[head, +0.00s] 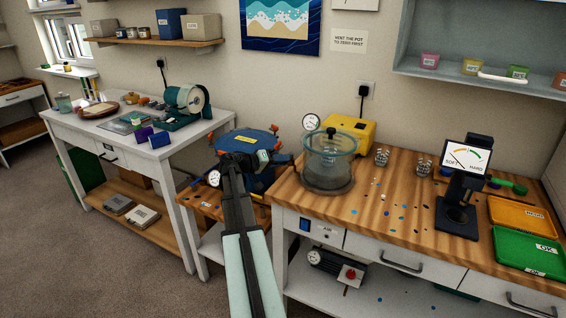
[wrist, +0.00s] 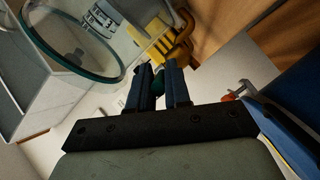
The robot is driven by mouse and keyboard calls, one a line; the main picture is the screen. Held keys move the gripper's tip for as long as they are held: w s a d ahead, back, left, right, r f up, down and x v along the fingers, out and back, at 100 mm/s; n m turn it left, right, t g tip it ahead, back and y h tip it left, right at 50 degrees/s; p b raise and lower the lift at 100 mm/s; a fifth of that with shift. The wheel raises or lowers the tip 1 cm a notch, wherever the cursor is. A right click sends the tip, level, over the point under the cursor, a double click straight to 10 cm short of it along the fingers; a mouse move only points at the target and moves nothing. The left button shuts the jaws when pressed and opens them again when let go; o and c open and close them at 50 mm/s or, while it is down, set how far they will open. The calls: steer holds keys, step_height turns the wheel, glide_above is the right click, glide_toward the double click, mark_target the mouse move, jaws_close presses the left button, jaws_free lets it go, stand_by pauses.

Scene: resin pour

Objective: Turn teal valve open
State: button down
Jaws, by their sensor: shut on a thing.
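My gripper (head: 284,159) is between the blue pot and the glass chamber in the head view. In the wrist view its two dark fingers (wrist: 160,84) are closed around a small dark teal piece, the teal valve (wrist: 159,86). Only a little of the valve shows between the fingers, so I cannot tell how far it is turned. In the head view I cannot make the valve out behind the gripper. The glass vacuum chamber (head: 329,170) stands just right of the gripper, and its teal-rimmed edge (wrist: 120,72) shows at the upper left of the wrist view.
The blue pot (head: 250,150) with orange knobs stands left of the gripper, on a low wooden stand. A yellow unit (head: 354,133) and a round gauge (head: 311,122) are behind the chamber. A hardness tester (head: 460,190) and orange and green trays (head: 530,249) are farther right.

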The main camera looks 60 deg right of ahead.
steer(key=shift+w+d+m+g+y, duration=0.35)
steer(key=shift+w+m+g+y, duration=0.15)
steer(key=shift+m+g+y, duration=0.65)
steer(key=shift+w+d+m+g+y, duration=0.3)
steer(key=shift+w+m+g+y, duration=0.25)
steer(key=shift+m+g+y, duration=0.6)
steer(key=shift+w+d+m+g+y, duration=0.45)
steer(key=shift+m+g+y, duration=0.35)
steer(key=shift+m+y, duration=0.7)
steer(key=shift+y, duration=0.3)
steer(key=shift+a, duration=0.1)
steer(key=c, duration=1.1)
jaws_free()
steer(key=shift+c, duration=0.2)
step_height(320, 180, up, 10)
steer(key=shift+c, duration=0.2)
